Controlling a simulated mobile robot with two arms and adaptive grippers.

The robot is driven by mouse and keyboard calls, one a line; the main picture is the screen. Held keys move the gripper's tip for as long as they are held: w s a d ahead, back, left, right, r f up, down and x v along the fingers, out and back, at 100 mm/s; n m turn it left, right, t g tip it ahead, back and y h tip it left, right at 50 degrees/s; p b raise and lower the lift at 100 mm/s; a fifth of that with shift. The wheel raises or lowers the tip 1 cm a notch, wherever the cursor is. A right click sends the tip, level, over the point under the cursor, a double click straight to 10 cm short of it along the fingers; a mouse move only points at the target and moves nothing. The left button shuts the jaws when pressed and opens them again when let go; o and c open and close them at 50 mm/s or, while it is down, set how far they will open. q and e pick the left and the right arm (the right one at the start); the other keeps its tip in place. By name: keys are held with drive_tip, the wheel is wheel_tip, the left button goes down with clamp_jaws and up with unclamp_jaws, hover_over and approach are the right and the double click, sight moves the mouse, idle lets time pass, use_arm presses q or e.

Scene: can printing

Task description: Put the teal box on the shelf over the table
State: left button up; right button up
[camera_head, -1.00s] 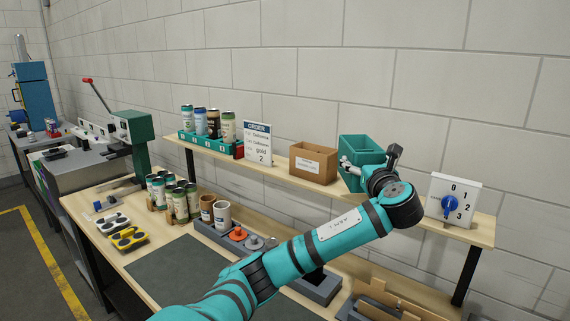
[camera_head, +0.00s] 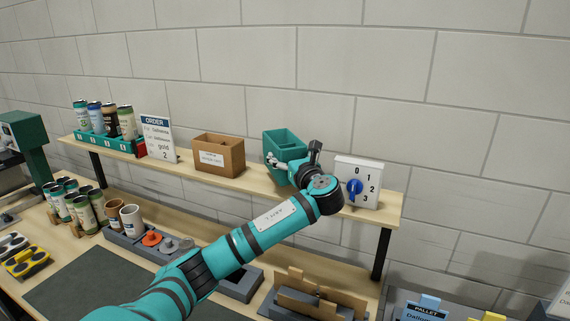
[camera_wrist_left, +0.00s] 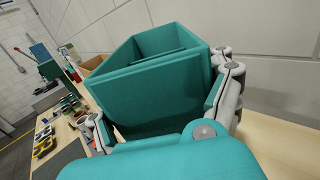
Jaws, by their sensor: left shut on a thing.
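The teal box (camera_head: 283,143) is an open-topped, divided bin at the right part of the wooden shelf (camera_head: 225,178), between a cardboard box and a dial panel. My left gripper (camera_head: 290,166) is shut on it. In the left wrist view the teal box (camera_wrist_left: 150,95) is upright and fills the middle, with a finger of my left gripper (camera_wrist_left: 160,112) on each side. The box's underside is hidden, so I cannot tell whether it touches the shelf. My right gripper is not in view.
On the shelf stand a cardboard box (camera_head: 218,156), an order sign (camera_head: 158,138), a teal can rack (camera_head: 108,142) and the dial panel (camera_head: 370,182). The table below holds cans (camera_head: 78,203), a grey tray (camera_head: 130,240) and a wooden fixture (camera_head: 318,298).

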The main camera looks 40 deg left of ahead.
use_arm(q)
wheel_tip(320, 180, down, 2)
drive_tip(key=shift+s+f+p, duration=0.15)
drive_tip(key=shift+p, duration=0.25)
drive_tip(key=shift+f, duration=0.6)
drive_tip(key=o, duration=1.1)
drive_tip(key=shift+d, duration=0.1)
drive_tip(key=shift+o, duration=0.2)
drive_tip(key=shift+r, duration=0.1)
drive_tip(key=shift+s+d, duration=0.15)
drive_tip(key=shift+d, duration=0.2)
drive_tip(key=b+v, duration=0.3)
drive_tip(key=v, duration=0.8)
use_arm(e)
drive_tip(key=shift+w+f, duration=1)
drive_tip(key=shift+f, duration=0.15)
use_arm(q)
drive_tip(key=shift+s, duration=0.1)
